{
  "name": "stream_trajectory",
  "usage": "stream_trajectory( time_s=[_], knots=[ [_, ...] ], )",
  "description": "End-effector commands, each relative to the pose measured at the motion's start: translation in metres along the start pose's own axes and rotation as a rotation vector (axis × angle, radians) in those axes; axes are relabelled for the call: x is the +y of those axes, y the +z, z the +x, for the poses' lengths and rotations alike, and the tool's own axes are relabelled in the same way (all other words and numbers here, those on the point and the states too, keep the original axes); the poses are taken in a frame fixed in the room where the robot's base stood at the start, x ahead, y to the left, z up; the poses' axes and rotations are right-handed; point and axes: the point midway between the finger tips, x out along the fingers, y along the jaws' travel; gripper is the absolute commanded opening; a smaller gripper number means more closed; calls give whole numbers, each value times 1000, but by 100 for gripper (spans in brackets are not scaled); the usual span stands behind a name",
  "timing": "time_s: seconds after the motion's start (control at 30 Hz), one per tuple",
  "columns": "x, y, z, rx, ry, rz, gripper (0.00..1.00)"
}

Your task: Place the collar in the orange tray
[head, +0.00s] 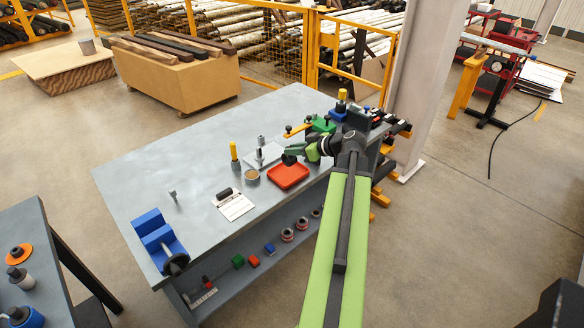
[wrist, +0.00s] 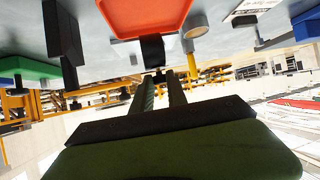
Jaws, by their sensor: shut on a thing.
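The orange tray (head: 288,176) lies on the grey workbench, and its underside-up image fills the top of the wrist view (wrist: 145,14). My gripper (head: 296,152) reaches in from the right, over the tray's far edge. It is shut on a small dark piece, which I take to be the collar (head: 289,159). The collar shows as a dark block at the fingertips in the wrist view (wrist: 152,50). It appears above the tray's far side; the exact gap is hard to tell. Its shape is partly hidden by the fingers.
Left of the tray stand a round tan-topped cup (head: 252,175), a yellow post (head: 234,154) and a grey plate with a metal post (head: 263,155). Green and blue fixtures (head: 322,124) crowd behind my gripper.

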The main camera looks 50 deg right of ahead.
Motion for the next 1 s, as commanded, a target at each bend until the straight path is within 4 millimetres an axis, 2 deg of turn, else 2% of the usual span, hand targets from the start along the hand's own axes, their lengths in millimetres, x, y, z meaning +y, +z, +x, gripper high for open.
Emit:
stream_trajectory(
  time_s=[0.03, 0.23, 0.47, 0.7, 0.87, 0.9, 1.0],
  knots=[
    [-6, 3, 3, 0, -1, -1, 0],
    [-7, 5, 7, 1, -2, -2, 0],
    [-7, 38, 26, 1, -3, -2, 0],
    [-7, 35, 24, 1, -3, -2, 0],
    [-7, 40, 27, 1, -3, -2, 0],
    [-7, 38, 26, 0, -3, -2, 24],
    [-8, 38, 26, 0, -4, -2, 37]
  ],
)
